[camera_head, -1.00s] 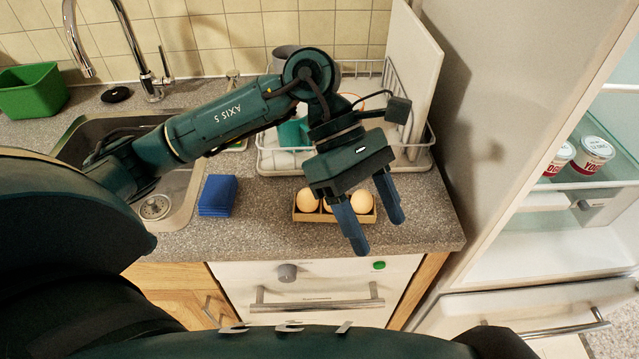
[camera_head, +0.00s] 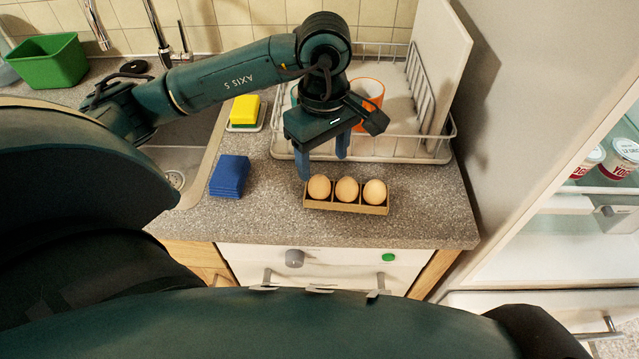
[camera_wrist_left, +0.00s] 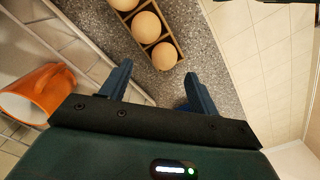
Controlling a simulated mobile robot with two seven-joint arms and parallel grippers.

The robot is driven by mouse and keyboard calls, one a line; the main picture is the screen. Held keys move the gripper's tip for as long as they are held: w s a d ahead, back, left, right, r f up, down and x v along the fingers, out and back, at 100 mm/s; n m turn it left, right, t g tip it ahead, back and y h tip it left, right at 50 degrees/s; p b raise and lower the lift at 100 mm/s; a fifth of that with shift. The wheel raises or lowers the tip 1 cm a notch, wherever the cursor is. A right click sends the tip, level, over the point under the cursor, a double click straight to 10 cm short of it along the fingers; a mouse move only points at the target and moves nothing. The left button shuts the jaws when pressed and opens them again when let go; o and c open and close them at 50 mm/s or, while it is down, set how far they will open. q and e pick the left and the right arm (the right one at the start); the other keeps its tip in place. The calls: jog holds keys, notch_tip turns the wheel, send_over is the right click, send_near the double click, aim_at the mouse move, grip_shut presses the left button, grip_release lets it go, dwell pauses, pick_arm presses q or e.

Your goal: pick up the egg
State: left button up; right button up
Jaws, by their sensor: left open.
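Three brown eggs sit in a row in a small cardboard tray (camera_head: 345,207) on the grey counter: a left egg (camera_head: 319,187), a middle egg (camera_head: 347,189) and a right egg (camera_head: 375,192). My left gripper (camera_head: 323,168) is open and empty, above the counter behind the left and middle eggs. In the left wrist view the eggs show ahead of the fingers (camera_wrist_left: 158,90), the nearest egg (camera_wrist_left: 164,56) being closest to them. The fingers touch no egg there. My right gripper is not in view.
A dish rack (camera_head: 440,140) with an orange mug (camera_head: 368,92) stands behind the tray. Blue cloths (camera_head: 230,176) and a yellow sponge (camera_head: 245,109) lie left, by the sink. An open fridge with yogurt cups (camera_head: 622,158) is at right. Counter right of the tray is clear.

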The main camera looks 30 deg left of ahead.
aim_at(320, 177)
pick_arm(q)
jog(key=f, duration=0.2)
jog(key=f+p, duration=0.1)
jog(key=shift+s+a+f, duration=0.15)
jog(key=shift+s+f, duration=0.2)
jog(key=shift+s, duration=0.05)
jog(key=shift+w+f, duration=0.1)
jog(key=shift+f, duration=0.55)
jog(key=shift+c, duration=0.3)
jog(key=c, duration=0.7)
notch_tip(320, 177, up, 10)
jog(key=shift+r+b, duration=0.1)
jog(key=shift+b, duration=0.45)
